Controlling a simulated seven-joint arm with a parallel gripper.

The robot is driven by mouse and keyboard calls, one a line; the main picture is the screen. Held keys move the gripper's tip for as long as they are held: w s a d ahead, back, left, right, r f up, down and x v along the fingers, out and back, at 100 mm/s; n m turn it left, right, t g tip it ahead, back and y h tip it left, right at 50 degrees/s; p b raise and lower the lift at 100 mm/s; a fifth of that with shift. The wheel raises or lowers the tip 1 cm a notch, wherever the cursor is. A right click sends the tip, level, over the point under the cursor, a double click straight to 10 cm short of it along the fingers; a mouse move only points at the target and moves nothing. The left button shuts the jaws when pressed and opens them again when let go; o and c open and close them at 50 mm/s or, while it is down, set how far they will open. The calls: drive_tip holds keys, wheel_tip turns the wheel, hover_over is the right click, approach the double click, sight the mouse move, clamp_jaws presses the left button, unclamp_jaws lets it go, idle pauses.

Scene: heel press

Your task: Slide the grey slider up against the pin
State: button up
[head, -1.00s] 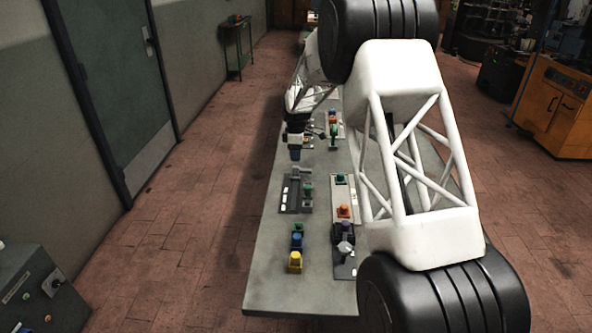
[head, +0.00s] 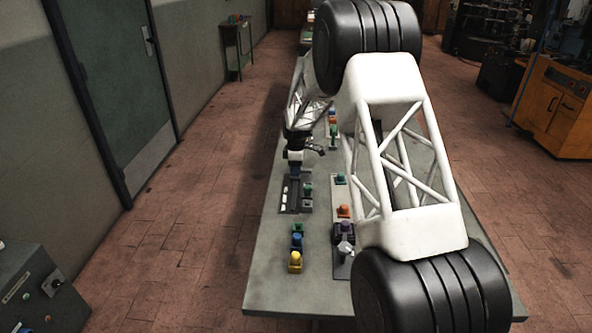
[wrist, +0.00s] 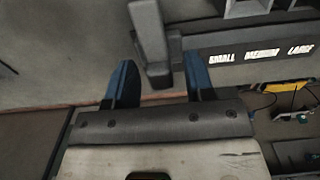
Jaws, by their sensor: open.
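In the wrist view a grey bar with a blocky end (wrist: 150,40) lies between the two blue fingers of my open gripper (wrist: 158,72). It looks like the grey slider; I cannot tell whether the fingers touch it. It sits by the end of a dark panel (wrist: 235,48) labelled SMALL, MEDIUM and LARGE. In the head view my gripper (head: 294,170) is over the far end of this panel (head: 286,207) and hides the bar. I cannot make out the pin for certain.
Blue (head: 297,240) and yellow (head: 295,262) blocks stand nearer on the table (head: 268,275). A second panel with orange (head: 344,211) and purple (head: 345,230) parts lies to the right. My arm covers much of the table's right side.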

drive_tip(key=shift+f, duration=0.4)
clamp_jaws()
drive_tip(key=shift+s, duration=5.1)
unclamp_jaws()
